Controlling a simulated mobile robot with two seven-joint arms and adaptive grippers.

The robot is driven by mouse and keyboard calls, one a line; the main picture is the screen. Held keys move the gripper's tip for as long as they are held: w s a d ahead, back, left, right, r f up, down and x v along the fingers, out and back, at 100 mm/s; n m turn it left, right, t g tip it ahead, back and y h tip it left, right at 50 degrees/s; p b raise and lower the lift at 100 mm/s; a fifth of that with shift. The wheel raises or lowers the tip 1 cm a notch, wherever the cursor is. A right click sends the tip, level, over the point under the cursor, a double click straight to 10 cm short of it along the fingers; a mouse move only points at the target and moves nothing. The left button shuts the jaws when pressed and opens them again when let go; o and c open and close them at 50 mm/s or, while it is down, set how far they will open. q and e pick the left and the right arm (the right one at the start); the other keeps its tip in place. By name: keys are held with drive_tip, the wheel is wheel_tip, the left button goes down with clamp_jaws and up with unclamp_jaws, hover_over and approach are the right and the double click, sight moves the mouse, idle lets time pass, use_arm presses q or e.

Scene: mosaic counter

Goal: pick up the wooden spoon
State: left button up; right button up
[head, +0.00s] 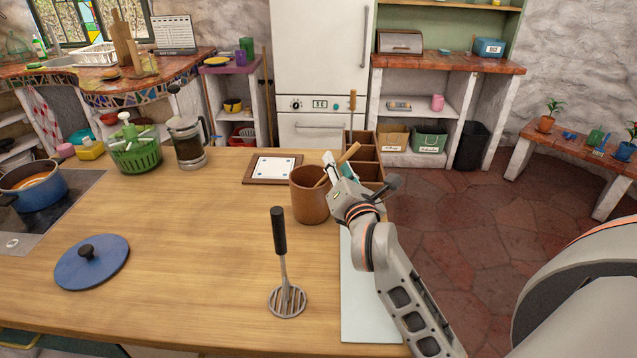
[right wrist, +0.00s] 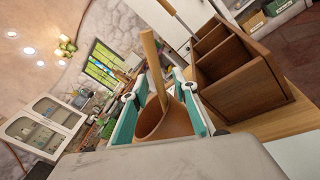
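The wooden spoon (head: 349,153) stands tilted in a brown crock (head: 309,203) on the wooden counter; its handle rises above the rim to the upper right. The handle also shows in the right wrist view (right wrist: 153,66), between the two teal-padded fingers, with the crock (right wrist: 164,122) below it. My right gripper (head: 337,166) is at the right side of the crock's rim, close to the handle. In the right wrist view (right wrist: 160,82) its fingers are apart, with space around the handle. The spoon's lower end is hidden in the crock. My left gripper is not in view.
A wooden compartment box (head: 362,137) stands just behind the right gripper. A masher (head: 281,250) stands in front of the crock, with a pale board (head: 357,290) to its right. A framed tile (head: 273,168) lies behind. The counter's middle left is clear.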

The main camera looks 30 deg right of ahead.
drive_tip(key=shift+w, duration=0.15)
clamp_jaws()
